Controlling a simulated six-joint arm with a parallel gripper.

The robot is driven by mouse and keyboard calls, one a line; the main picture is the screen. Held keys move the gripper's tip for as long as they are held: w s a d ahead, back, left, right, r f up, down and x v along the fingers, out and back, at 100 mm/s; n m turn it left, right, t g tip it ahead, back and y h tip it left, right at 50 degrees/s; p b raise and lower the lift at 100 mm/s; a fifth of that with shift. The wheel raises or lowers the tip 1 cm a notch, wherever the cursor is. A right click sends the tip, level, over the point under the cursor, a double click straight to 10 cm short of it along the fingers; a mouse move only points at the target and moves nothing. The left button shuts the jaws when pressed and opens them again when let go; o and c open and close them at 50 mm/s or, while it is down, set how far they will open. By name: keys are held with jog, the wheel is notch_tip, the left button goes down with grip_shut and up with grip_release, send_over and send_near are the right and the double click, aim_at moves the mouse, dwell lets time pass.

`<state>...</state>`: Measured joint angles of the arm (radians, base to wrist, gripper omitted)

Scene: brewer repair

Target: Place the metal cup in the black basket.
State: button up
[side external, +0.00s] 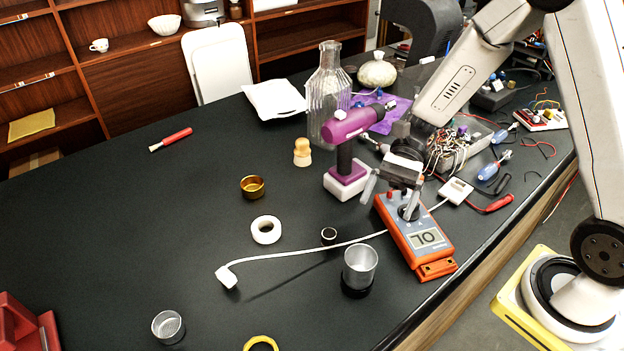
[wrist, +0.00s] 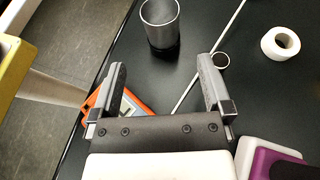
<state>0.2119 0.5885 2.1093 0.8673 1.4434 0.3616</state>
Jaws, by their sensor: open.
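A silver metal cup (side external: 360,262) stands upright near the front of the dark table, with a black round part (side external: 356,287) at its foot. I cannot tell whether this part is the black basket or only a base. The cup also shows in the wrist view (wrist: 160,24), ahead of the fingers. My gripper (side external: 390,197) is open and empty, above the orange multimeter and behind the cup. Its two fingers also show in the wrist view (wrist: 163,75), with nothing between them. A small round dark cup with a pale rim (side external: 329,236) sits left of the metal cup.
The orange multimeter (side external: 415,238) lies below my gripper. A white cable (side external: 290,254) runs behind the cup. A purple drill (side external: 350,140), white tape roll (side external: 266,230), brass cup (side external: 252,187) and mesh-like silver cup (side external: 168,326) stand around. The left table is mostly clear.

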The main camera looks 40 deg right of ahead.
jog(key=s+d+n+h, duration=0.1)
jog(key=h, duration=0.1)
jog(key=s+d+f+n+h, duration=0.1)
jog(key=n+h, duration=0.1)
jog(key=s+d+f+n+t+h, duration=0.1)
jog(key=n+h, duration=0.1)
jog(key=shift+s+f+h, duration=0.25)
jog(key=shift+s+h, duration=0.05)
jog(key=shift+s, duration=0.1)
jog(key=d+n+t+h, duration=0.2)
jog(key=n+h, duration=0.1)
jog(key=d+n+t+h, duration=0.1)
jog(key=n+t, duration=0.1)
jog(key=shift+w+d+r+h, duration=0.2)
jog(key=shift+w+d+h, duration=0.1)
jog(key=shift+h, duration=0.1)
jog(key=n+t, duration=0.1)
jog(key=r+n+t, duration=0.1)
jog(key=w+n+h, duration=0.1)
jog(key=shift+w+d+r+t, duration=0.1)
jog(key=shift+d+r+t, duration=0.1)
jog(key=shift+d+t, duration=0.15)
